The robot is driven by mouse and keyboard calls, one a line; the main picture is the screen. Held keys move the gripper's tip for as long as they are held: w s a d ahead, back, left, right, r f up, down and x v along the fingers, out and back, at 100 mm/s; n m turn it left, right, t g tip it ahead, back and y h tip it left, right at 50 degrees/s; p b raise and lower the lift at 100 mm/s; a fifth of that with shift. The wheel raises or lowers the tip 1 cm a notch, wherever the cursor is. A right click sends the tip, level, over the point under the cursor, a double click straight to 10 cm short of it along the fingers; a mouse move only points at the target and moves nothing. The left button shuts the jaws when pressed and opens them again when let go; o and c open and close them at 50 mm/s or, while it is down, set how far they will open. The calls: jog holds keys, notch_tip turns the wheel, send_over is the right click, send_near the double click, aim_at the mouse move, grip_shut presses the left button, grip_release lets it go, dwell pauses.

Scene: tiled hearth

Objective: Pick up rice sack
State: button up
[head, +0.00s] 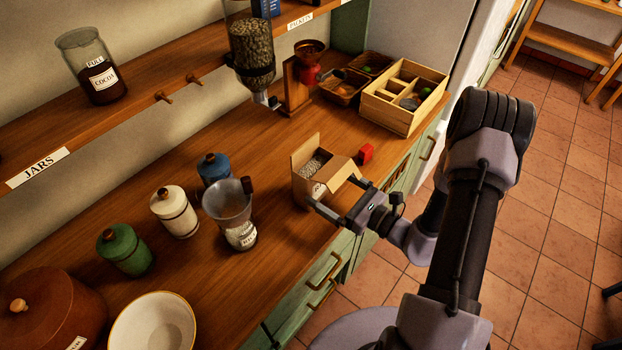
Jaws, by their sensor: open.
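My gripper (331,188) is open at the front edge of the wooden counter (275,245). Its two fingers reach toward an open cardboard box (305,187), one finger low at its near left side and the other by its right flap. I cannot tell whether they touch it. The box stands upright with flaps raised, and pale grains show inside. A label on its front is partly hidden by a finger. I see nothing clearly shaped like a sack, and I cannot read the word rice on anything.
A divided wooden crate (404,98) stands farther back. A shelf (150,97) overhangs the counter.

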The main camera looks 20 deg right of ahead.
aim_at(305, 171)
jog(key=b+x, duration=0.1)
jog(key=x, duration=0.5)
jog(key=shift+r, duration=0.15)
jog(key=c, duration=1.6)
